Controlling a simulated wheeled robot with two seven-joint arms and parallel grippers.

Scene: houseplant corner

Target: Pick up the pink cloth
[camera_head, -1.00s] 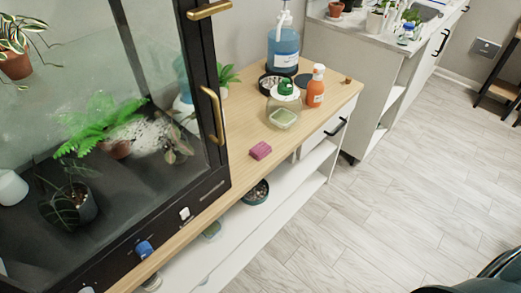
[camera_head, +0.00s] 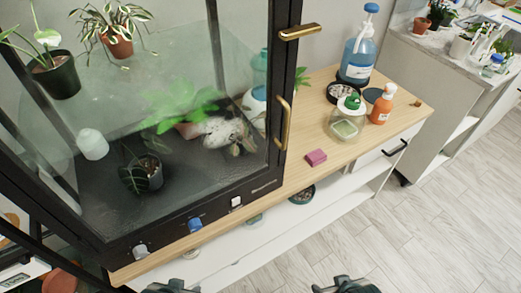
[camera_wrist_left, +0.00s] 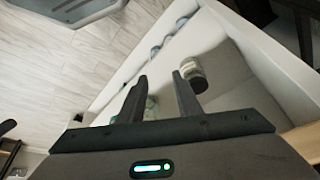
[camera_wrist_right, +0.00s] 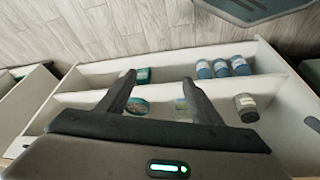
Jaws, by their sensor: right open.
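The pink cloth (camera_head: 316,158) is a small folded block on the wooden top of the cabinet (camera_head: 352,160), near its front edge and right of the glass case. It does not show in either wrist view. My left gripper (camera_wrist_left: 160,82) is open and empty, with its fingers apart above the lower shelf area. My right gripper (camera_wrist_right: 158,82) is also open and empty. In the head view only the tops of both grippers show at the bottom edge, in front of the cabinet and well away from the cloth.
The glass plant case (camera_head: 160,110) fills the left. Behind the cloth stand a green-topped clear bottle (camera_head: 347,122), an orange bottle (camera_head: 382,108), a blue pump bottle (camera_head: 357,60) and a bowl of pebbles (camera_head: 341,92). Jars (camera_wrist_right: 246,107) stand on the lower shelves.

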